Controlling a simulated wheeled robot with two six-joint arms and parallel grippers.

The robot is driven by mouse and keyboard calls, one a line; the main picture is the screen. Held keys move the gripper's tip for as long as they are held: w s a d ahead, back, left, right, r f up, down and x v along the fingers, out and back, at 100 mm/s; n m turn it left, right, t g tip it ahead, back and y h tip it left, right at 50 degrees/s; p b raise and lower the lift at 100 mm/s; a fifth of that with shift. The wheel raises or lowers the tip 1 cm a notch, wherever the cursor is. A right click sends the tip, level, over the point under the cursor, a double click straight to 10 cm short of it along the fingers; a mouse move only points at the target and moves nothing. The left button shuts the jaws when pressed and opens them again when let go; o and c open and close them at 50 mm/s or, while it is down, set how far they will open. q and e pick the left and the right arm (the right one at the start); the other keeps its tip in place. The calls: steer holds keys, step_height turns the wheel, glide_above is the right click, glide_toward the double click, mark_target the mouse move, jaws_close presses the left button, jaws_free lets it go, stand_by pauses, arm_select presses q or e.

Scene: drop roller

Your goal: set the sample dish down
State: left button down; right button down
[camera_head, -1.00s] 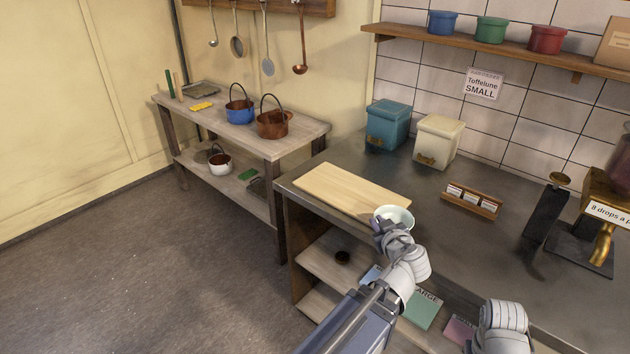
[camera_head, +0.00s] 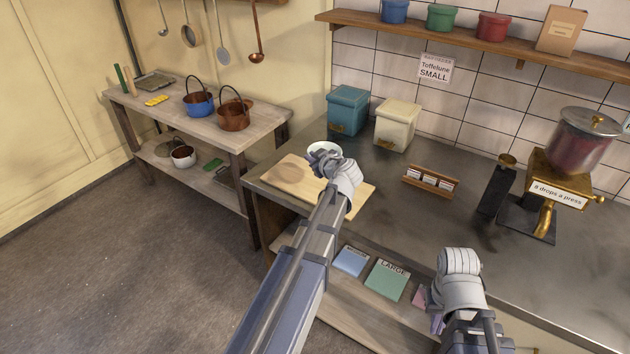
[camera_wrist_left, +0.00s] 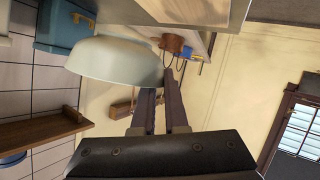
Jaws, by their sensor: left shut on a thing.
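The sample dish is a small pale round bowl (camera_head: 325,148); its side shows large in the left wrist view (camera_wrist_left: 112,62). My left gripper (camera_head: 322,158) is shut on the dish's edge, with both fingers together at its rim in the wrist view (camera_wrist_left: 168,80). The dish appears over the far part of the light wooden board (camera_head: 285,177) on the counter. A gap shows between dish and board in the wrist view, so it seems held above it. My right arm's wrist (camera_head: 460,275) is low in front of the counter; its fingers are hidden.
A teal canister (camera_head: 347,108) and a cream canister (camera_head: 396,125) stand behind the board. A wooden card holder (camera_head: 430,183) and a brass dispenser (camera_head: 560,165) stand to the right. The counter between board and card holder (camera_head: 385,172) is clear.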

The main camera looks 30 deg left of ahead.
mark_target(313, 192)
arm_select(q)
steer(key=shift+f+b, duration=4.75)
steer(key=shift+f, duration=0.15)
steer(key=shift+f, duration=0.15)
steer(key=c, duration=0.9)
jaws_free()
steer(key=shift+c, duration=0.2)
steer(key=shift+r, duration=0.25)
steer(key=p+v, duration=0.4)
steer(key=v, duration=0.7)
steer(key=shift+s, duration=0.15)
steer(key=shift+s+d+p, duration=0.25)
steer(key=shift+d+p, duration=0.1)
steer(key=shift+d, duration=0.05)
